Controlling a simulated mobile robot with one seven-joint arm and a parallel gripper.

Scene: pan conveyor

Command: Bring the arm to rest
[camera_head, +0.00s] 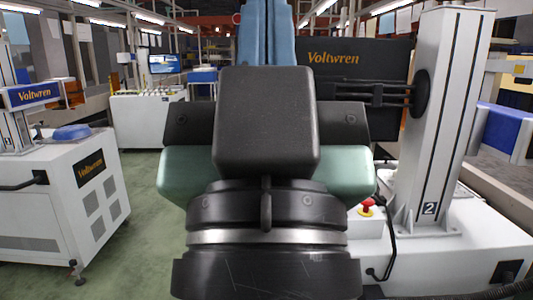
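My arm fills the middle of the head view, with its black and green links seen from behind. I cannot tell whether the arm is moving.
A white machine post marked 2 (438,130) stands close on the right, with a red stop button (367,207) at its base. A dark Voltwren panel (385,62) is behind. A white cabinet (70,200) stands left. Green floor (140,240) is clear between.

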